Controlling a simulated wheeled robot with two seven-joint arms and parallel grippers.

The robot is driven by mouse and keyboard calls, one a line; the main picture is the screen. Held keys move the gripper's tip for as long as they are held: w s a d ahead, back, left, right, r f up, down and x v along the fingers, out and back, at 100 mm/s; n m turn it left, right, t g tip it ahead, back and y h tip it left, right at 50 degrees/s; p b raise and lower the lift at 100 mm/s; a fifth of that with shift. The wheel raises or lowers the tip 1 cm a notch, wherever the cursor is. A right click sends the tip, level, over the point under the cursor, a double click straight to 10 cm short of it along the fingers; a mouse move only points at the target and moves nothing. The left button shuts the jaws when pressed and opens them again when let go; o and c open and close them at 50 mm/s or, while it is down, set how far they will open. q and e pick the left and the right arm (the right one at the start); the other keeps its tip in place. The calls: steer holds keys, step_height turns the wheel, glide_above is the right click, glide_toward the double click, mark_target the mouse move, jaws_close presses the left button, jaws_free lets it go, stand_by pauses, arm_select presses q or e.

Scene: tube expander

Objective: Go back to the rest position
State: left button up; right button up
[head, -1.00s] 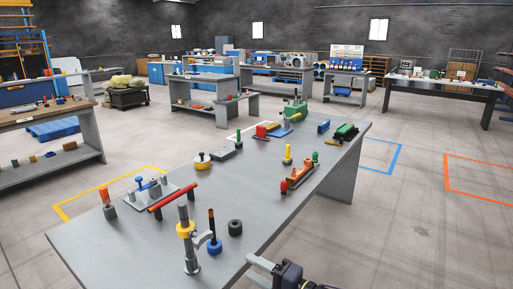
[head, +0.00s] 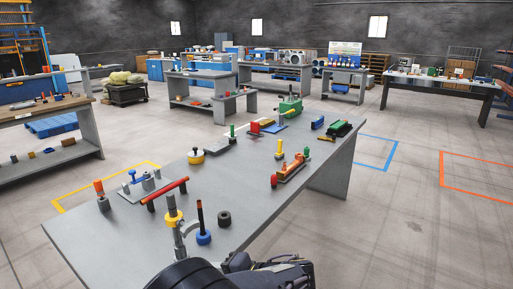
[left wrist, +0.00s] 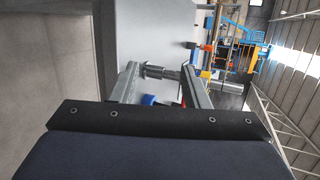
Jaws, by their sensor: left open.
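In the left wrist view my left gripper (left wrist: 160,68) is open, with its two grey fingers apart. A grey post (left wrist: 172,74) shows past and between the fingertips, above the grey table in the background; I cannot tell how far off it is. A blue part (left wrist: 149,100) shows between the fingers. In the head view, dark parts of my arm cover the near table edge at the bottom, and I cannot make out the fingers there. The post with a yellow ring (head: 173,217) stands upright just beyond them. My right gripper is in neither view.
The grey table (head: 235,200) also carries a rod on a blue base (head: 203,237), a black ring (head: 224,218), a red bar (head: 167,193) and an orange tool (head: 290,171). Floor to the table's right is open, with orange marking lines (head: 441,170).

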arm_select(q)
steer(key=s+a+f+n+g+h, duration=0.25)
steer(key=s+a+g+h, duration=0.25)
steer(key=s+a+h, duration=0.5)
steer(key=s+r+n+t+h, duration=0.2)
steer(key=s+h, duration=0.1)
steer(key=s, duration=0.3)
steer(key=s+a+r+n+t+h, duration=0.1)
steer(key=s+r+n+t+h, duration=0.1)
steer(key=s, duration=0.4)
steer(key=shift+s+r+n+t+h, duration=0.15)
steer(key=shift+s+n+t+h, duration=0.3)
steer(key=shift+t, duration=0.35)
